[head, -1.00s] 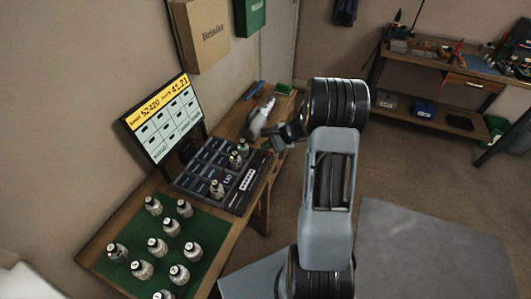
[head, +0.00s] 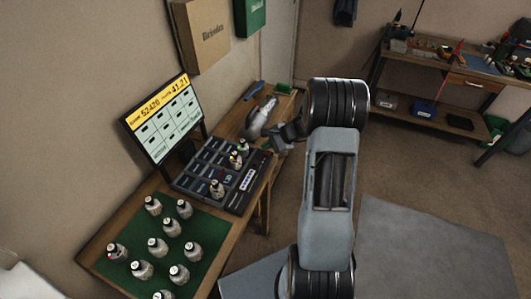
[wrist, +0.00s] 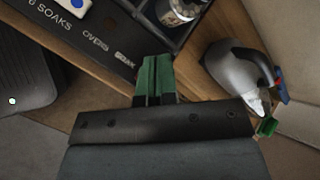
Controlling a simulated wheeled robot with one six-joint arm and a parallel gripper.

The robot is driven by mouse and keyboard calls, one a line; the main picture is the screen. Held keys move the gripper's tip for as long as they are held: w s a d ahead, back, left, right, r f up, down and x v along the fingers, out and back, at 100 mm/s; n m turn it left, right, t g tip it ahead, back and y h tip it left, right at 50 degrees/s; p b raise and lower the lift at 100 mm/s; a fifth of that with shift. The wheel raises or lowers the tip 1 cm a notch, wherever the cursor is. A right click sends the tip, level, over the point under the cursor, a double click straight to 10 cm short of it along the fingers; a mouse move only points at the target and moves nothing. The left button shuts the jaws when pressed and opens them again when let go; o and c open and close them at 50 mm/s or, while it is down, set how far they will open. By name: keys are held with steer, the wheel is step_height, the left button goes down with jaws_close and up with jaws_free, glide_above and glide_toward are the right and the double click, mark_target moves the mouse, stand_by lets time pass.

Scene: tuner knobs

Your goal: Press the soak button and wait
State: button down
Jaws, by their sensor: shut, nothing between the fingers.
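The dark control tray (head: 205,166) stands on the wooden bench below the screen. Its front strip shows in the wrist view with a printed "SOAK" label (wrist: 125,57). My gripper (wrist: 155,62) is shut and empty, its green fingertips together over the strip's edge, just right of that label. The soak button itself cannot be made out; the fingers may hide it. Whether the fingertips touch the strip cannot be told. In the head view my gripper (head: 272,147) is at the tray's far right end.
A grey kettle-like object (wrist: 235,68) stands close right of my fingers. A bottle (wrist: 178,10) stands in the tray just beyond them. Several bottles stand on the green mat (head: 208,225). The screen (head: 165,120) shows a yellow banner.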

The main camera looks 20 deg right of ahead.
mark_target(267, 153)
steer(key=shift+f, duration=0.2)
steer(key=shift+f+b, duration=0.3)
steer(key=shift+b, duration=0.2)
steer(key=shift+d+f+b, duration=0.1)
steer(key=shift+f+b, duration=0.45)
stand_by(0.5)
steer(key=shift+r, duration=0.15)
steer(key=shift+r+p, duration=0.65)
steer(key=shift+r, duration=0.2)
steer(key=shift+r+p, duration=1.75)
steer(key=shift+r, duration=0.8)
steer(key=shift+f, duration=0.1)
